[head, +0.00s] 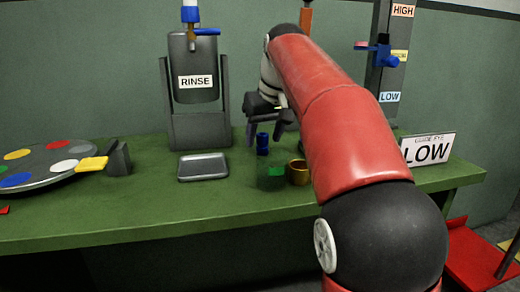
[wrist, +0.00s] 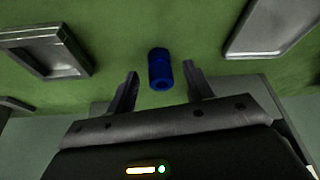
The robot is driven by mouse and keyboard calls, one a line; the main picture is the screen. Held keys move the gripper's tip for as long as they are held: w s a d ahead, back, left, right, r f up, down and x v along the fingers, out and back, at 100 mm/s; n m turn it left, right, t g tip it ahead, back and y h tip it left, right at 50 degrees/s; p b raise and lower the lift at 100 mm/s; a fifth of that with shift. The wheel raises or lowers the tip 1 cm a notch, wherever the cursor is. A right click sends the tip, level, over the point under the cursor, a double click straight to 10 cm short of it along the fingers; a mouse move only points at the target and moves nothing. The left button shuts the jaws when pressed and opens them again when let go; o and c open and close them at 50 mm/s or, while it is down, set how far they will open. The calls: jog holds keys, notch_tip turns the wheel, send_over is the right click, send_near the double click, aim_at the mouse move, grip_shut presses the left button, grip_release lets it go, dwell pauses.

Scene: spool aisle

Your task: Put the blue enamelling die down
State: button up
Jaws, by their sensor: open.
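The blue enamelling die (head: 262,144) is a small, dark blue, waisted cylinder. It appears to stand upright on the green bench (head: 120,212). In the wrist view the die (wrist: 159,68) shows between the two fingertips, with a gap on each side. My gripper (head: 265,132) is open, fingers pointing down on either side of the die. The wrist view also shows my gripper (wrist: 161,78) with its jaws spread and no finger touching the die. My red arm hides part of the bench to the right.
A brass cup (head: 298,173) and a green piece (head: 273,171) are close in front of the die. A grey tray (head: 203,167) lies to the left, before the RINSE stand (head: 198,132). A colour palette (head: 45,165) is far left; a LOW sign (head: 427,150) is right.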

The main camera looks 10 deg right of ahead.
jog(key=shift+x, duration=1.15)
grip_shut()
jog(key=shift+r, duration=0.15)
